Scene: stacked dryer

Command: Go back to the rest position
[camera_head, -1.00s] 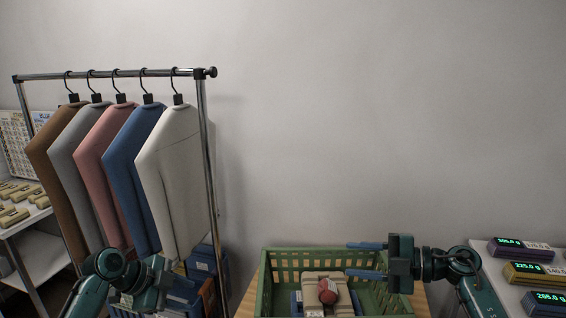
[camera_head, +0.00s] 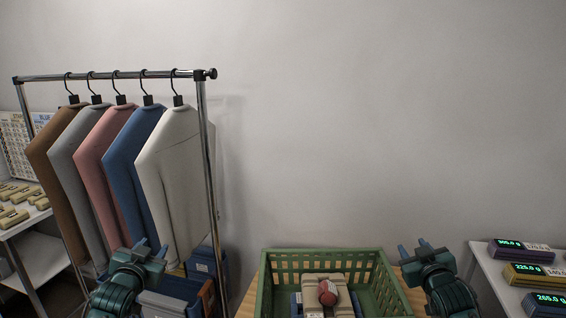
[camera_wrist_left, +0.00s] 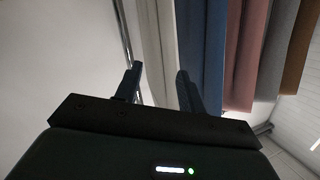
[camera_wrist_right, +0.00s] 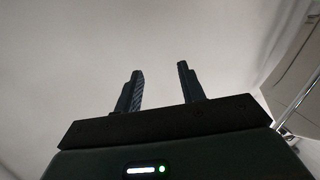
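My left gripper (camera_head: 150,246) is at the lower left in the head view, in front of the hanging garments, its fingers pointing up and away. In the left wrist view its two blue fingers (camera_wrist_left: 158,88) stand apart with nothing between them. My right gripper (camera_head: 412,248) is beside the right side of the green basket in the head view, its fingers also pointing up. In the right wrist view its fingers (camera_wrist_right: 159,88) are apart and empty, with bare wall beyond.
A green basket (camera_head: 277,262) holding a beige item with a red round thing (camera_head: 327,292) stands at the bottom centre. A rack (camera_head: 110,75) with several garments is at left. Shelves with bars (camera_head: 37,217) and a table with digital displays (camera_head: 536,272) flank the sides.

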